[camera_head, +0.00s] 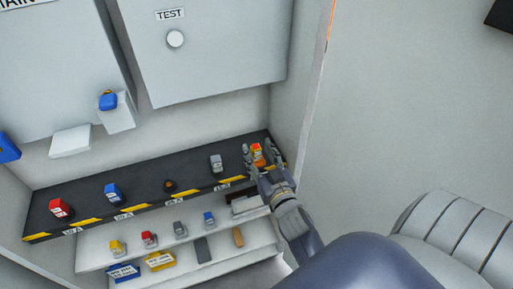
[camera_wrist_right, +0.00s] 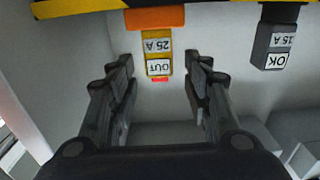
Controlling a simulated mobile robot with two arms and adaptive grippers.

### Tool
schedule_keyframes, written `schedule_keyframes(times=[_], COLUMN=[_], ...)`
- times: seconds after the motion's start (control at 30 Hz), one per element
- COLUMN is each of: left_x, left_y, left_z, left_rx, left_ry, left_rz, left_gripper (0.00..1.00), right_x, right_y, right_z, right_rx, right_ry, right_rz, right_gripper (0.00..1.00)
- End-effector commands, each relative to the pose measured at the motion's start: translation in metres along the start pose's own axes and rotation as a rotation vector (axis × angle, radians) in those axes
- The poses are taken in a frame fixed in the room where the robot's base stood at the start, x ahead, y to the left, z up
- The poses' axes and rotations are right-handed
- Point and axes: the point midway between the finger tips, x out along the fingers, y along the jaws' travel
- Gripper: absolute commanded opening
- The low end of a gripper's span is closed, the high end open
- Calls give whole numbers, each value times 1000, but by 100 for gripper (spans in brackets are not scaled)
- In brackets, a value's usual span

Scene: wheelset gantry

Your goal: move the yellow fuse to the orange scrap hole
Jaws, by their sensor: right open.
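The yellow fuse (camera_wrist_right: 157,50), labelled 25 A and OUT, meets the orange scrap hole's collar (camera_wrist_right: 160,18) in the right wrist view and seems to stand in it; how deep is hidden. In the head view, the yellow fuse (camera_head: 257,154) shows orange and yellow at the right end of the dark shelf. My right gripper (camera_wrist_right: 158,72) is open, its fingers on either side of the fuse's labelled end with clear gaps. In the head view, my right gripper (camera_head: 259,163) partly covers that spot. My left gripper is not in view.
The dark shelf (camera_head: 140,190) also holds a grey fuse (camera_head: 216,164), a blue fuse (camera_head: 113,193) and a red fuse (camera_head: 60,209). A side wall (camera_head: 295,110) rises close right.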

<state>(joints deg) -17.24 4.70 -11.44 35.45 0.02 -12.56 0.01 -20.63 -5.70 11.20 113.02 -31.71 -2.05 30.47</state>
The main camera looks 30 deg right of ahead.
Motion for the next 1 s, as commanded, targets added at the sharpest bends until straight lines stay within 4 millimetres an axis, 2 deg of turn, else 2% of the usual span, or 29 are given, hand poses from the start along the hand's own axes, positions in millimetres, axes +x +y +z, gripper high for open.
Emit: schedule_keyframes(times=[0.1, 0.33, 1.0], left_x=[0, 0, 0], left_y=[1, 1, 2], left_z=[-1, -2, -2], left_rx=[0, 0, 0], left_ry=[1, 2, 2], left_rz=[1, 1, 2], left_gripper=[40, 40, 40], right_x=[-22, -48, -52], right_y=[0, 0, 0], right_z=[1, 0, 1], right_rx=[1, 0, -1], right_ry=[-3, 0, -2], right_rz=[1, 1, -1], right_gripper=[45, 45, 45])
